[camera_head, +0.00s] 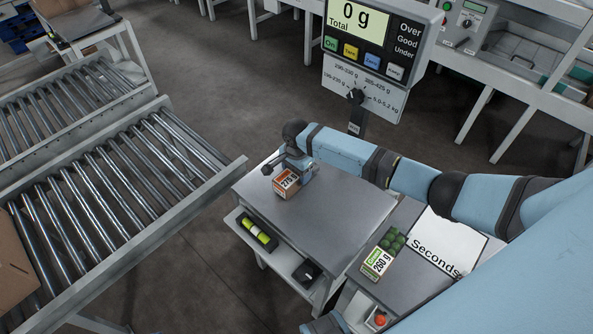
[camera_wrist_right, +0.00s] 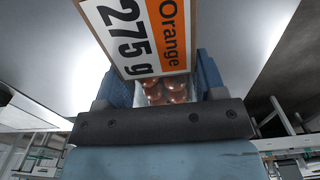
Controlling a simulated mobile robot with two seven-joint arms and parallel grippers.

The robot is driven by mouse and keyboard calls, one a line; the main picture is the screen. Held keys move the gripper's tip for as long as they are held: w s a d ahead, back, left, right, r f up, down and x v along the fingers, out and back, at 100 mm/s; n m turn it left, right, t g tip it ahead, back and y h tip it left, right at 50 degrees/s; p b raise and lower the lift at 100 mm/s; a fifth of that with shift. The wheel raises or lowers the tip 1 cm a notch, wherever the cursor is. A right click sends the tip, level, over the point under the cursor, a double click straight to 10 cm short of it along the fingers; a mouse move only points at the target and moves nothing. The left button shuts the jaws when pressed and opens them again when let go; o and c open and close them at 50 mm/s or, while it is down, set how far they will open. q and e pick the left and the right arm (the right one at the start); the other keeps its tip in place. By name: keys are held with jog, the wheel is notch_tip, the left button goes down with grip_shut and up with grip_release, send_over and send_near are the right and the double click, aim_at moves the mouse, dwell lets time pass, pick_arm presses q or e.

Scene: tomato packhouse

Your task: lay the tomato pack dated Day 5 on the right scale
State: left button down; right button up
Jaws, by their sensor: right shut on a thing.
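My right gripper (camera_head: 299,168) is shut on a tomato pack (camera_head: 289,186) with a white and orange label. In the right wrist view the pack (camera_wrist_right: 135,38) reads Orange 275 g, with red tomatoes showing between the fingers. No day mark is legible on it. The pack is over the left part of a grey flat top (camera_head: 345,212); I cannot tell whether it touches. A scale display (camera_head: 358,22) behind it reads 0 g Total. My left gripper is not in view.
A pack labelled Green 260 g (camera_head: 378,262) lies on the right-hand surface beside a white Seconds sheet (camera_head: 447,240). Roller conveyors (camera_head: 110,190) run at left, with a cardboard box (camera_head: 12,265) on them. A shelf (camera_head: 243,228) below the grey top holds small items.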

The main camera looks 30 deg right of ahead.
jog(key=shift+f, duration=0.35)
jog(key=o, duration=1.1)
jog(key=shift+o, duration=0.2)
notch_tip(320, 180, up, 14)
jog(key=p, duration=0.2)
jog(key=shift+f, duration=0.1)
